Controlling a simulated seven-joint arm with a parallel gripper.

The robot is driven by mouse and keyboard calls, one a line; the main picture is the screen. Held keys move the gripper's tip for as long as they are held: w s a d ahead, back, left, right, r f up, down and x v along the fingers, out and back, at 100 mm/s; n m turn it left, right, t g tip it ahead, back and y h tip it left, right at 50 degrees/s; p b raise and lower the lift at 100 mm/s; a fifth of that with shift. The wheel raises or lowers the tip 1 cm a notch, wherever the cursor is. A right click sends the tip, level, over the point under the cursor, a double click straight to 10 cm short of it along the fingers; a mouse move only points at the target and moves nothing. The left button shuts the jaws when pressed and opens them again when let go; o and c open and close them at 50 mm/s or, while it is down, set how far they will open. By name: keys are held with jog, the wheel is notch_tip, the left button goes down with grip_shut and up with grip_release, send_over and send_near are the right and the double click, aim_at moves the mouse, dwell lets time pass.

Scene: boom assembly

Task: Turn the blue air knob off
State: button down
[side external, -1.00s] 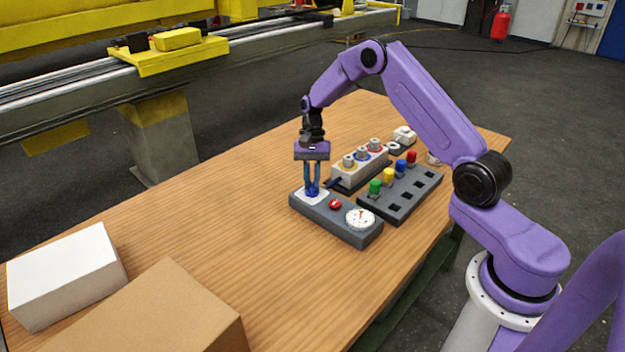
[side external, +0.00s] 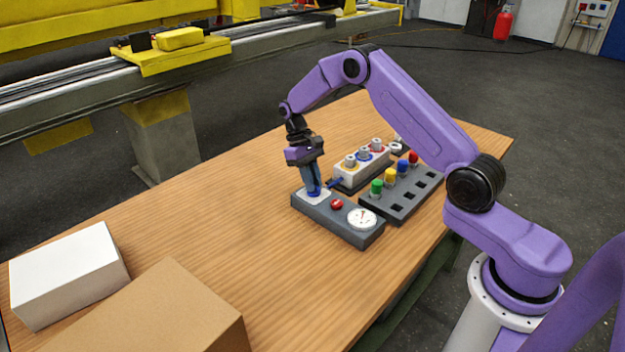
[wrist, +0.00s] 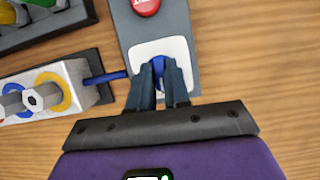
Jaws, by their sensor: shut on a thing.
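The blue air knob (wrist: 158,66) sits on a white plate (wrist: 176,48) at one end of a grey panel (side external: 340,219). My gripper (wrist: 159,84) is shut on the knob, with one finger on each side of it, in the wrist view. In the side view my gripper (side external: 315,188) leans, with its fingertips down at the white plate. The fingers hide most of the knob, and I cannot read its setting. The same panel bears a red button (side external: 337,204) and a round white gauge (side external: 362,219), whose reading is too small to tell.
A white block with ringed fittings (side external: 363,165) stands close behind the panel. A blue bar (wrist: 106,77) lies between block and plate. A dark rack (side external: 402,198) holds several coloured pegs. A white box (side external: 68,272) and brown box (side external: 150,315) stand front left; the table's left middle is clear.

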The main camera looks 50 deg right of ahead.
jog(key=shift+n, duration=0.4)
jog(key=c, duration=1.1)
grip_release()
jog(key=v, duration=1.7)
jog(key=shift+a+r, duration=0.2)
jog(key=shift+a+r, duration=0.1)
